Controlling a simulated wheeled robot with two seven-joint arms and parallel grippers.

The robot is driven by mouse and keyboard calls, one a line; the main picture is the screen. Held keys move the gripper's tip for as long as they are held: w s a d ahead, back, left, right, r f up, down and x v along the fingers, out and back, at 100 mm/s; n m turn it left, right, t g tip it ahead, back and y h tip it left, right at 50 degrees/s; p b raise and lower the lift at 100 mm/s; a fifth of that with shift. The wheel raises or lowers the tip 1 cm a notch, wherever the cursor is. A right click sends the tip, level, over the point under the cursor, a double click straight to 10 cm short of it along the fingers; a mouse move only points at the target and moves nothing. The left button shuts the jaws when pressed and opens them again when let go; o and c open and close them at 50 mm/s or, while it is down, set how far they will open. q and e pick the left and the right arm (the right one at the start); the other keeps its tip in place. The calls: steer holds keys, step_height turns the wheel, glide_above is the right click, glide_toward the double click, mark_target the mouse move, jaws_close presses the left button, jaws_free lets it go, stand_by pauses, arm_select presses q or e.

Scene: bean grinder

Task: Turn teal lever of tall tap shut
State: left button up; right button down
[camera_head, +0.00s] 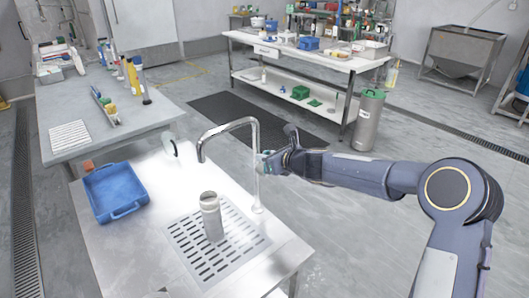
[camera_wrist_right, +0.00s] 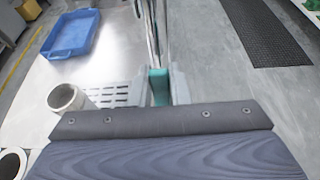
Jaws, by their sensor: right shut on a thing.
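The tall chrome tap (camera_head: 229,126) stands at the right side of the metal sink table, its spout curving over to the left. My right gripper (camera_head: 266,165) reaches in from the right and is at the tap's upright pipe. In the right wrist view, the teal lever (camera_wrist_right: 158,86) sits between the fingers of my right gripper (camera_wrist_right: 160,90), which is shut on it. The fingers hide part of the lever. My left gripper is not in view.
A grey-white canister (camera_head: 211,222) stands upright on the slotted drain grate (camera_head: 186,248), below the spout. A blue tray (camera_head: 117,188) lies on the table's left. A grey workbench (camera_head: 150,118) stands behind. A steel cylinder with a green lid (camera_head: 367,125) stands on the floor.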

stand_by(0.5)
steer(key=c, duration=1.4)
jaws_free()
steer(key=shift+d, duration=0.1)
steer(key=shift+o, duration=0.2)
steer(key=v, duration=0.7)
steer(key=shift+s+d+b, duration=0.2)
steer(key=shift+s+b, duration=0.1)
steer(key=shift+b, duration=0.05)
steer(key=shift+r, duration=0.2)
